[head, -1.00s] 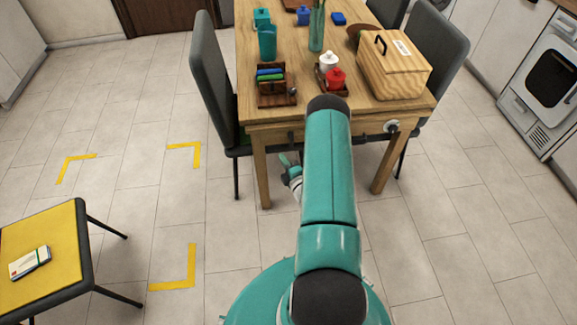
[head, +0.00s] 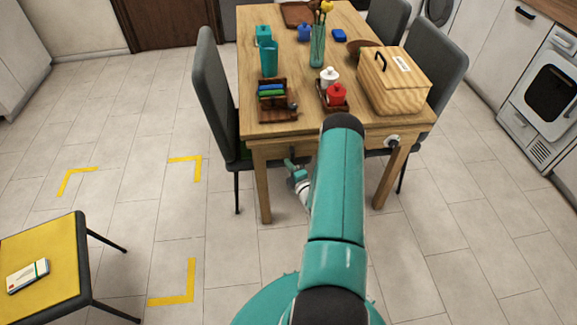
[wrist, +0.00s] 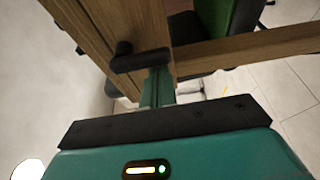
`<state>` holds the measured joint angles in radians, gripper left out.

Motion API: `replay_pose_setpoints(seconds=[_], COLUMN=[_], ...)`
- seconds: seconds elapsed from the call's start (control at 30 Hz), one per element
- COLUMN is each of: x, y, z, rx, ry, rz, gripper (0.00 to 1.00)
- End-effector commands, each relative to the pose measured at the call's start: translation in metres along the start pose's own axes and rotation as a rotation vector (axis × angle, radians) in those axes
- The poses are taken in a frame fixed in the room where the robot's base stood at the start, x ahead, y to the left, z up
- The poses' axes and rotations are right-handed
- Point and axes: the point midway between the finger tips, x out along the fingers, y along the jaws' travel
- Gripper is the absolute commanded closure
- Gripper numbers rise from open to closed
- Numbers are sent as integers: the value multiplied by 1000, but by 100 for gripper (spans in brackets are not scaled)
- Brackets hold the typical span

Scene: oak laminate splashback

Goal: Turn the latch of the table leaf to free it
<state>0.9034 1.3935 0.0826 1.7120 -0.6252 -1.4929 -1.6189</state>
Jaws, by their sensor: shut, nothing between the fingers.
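The wooden table (head: 290,131) stands ahead, with a round pale fitting (head: 392,141) and a dark bar under its front edge at the right. In the wrist view a black latch handle (wrist: 138,60) sits against the wood of the table. My gripper (wrist: 157,76) is shut and empty, its teal fingers right at the handle's lower side; whether they touch it I cannot tell. In the head view my gripper (head: 291,166) shows partly, below the table's front edge, and my arm hides much of that edge.
On the table are a wooden box (head: 394,84), a red pot (head: 336,94), a rack (head: 275,101) and a vase (head: 317,47). Chairs (head: 213,95) flank it. A yellow-topped stool (head: 55,252) stands at lower left. Open floor with yellow corner marks lies between.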

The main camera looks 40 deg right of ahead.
Motion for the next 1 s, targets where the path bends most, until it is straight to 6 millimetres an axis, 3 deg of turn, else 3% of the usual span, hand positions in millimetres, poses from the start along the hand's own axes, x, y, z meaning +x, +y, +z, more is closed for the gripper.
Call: replay_pose_setpoints(seconds=[0.67, 1.0], x=[-1, -3], y=[-1, -2], z=[4, 10], rx=[-102, -280], ry=[0, 4], rz=[-36, -97], gripper=[100, 100])
